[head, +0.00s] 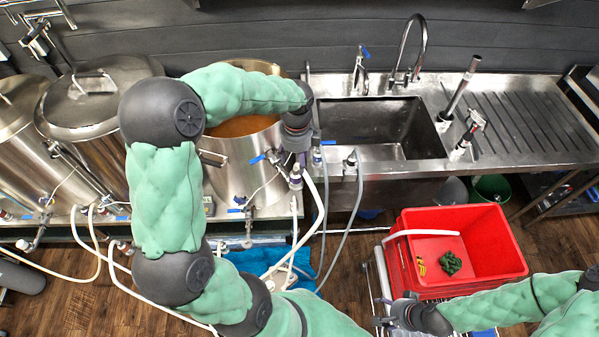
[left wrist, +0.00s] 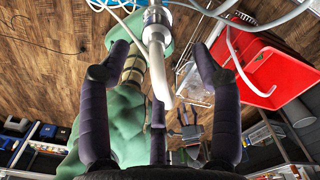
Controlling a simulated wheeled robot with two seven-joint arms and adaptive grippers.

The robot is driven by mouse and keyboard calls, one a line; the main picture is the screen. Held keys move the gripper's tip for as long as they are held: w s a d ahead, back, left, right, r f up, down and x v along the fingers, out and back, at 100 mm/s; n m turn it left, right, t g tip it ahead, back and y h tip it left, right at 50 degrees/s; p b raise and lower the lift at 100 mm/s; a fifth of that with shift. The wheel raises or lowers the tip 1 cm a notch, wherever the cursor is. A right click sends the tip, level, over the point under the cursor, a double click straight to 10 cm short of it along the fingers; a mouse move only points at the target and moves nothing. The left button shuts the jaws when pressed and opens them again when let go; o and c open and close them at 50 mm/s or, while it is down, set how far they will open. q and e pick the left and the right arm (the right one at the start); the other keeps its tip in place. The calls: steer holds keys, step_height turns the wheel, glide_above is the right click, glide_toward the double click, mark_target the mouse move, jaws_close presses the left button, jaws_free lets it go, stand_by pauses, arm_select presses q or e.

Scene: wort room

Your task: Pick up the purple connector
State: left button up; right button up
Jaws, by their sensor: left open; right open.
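My left gripper (head: 298,148) reaches down over the front edge of the sink counter, right of the open kettle. In the left wrist view its dark fingers (left wrist: 161,52) are spread, and a metal hose fitting (left wrist: 153,18) with a pale tube end lies between them in the picture; I see no grip on it. In the head view, hose fittings stand close by: one under the gripper (head: 295,178), one just right of it (head: 317,156) and one farther right (head: 350,161). I cannot tell which connector is purple. My right gripper (head: 388,313) is open, low beside the red crate.
The red crate (head: 512,262) holds a green bundle (head: 450,263) and small yellow pieces (head: 421,266). The steel kettle (head: 240,168) stands left of the sink (head: 395,120). White and grey hoses (head: 325,225) hang in front of the counter.

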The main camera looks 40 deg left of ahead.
mark_target(296, 175)
arm_select(q)
step_height(296, 175, down, 4)
steer(key=shift+r, duration=0.25)
steer(key=f, duration=0.5)
steer(key=shift+s+a+b, duration=0.1)
steer(key=shift+a+b, duration=0.15)
steer(key=shift+b, duration=0.05)
steer(key=shift+r, duration=0.1)
jaws_close()
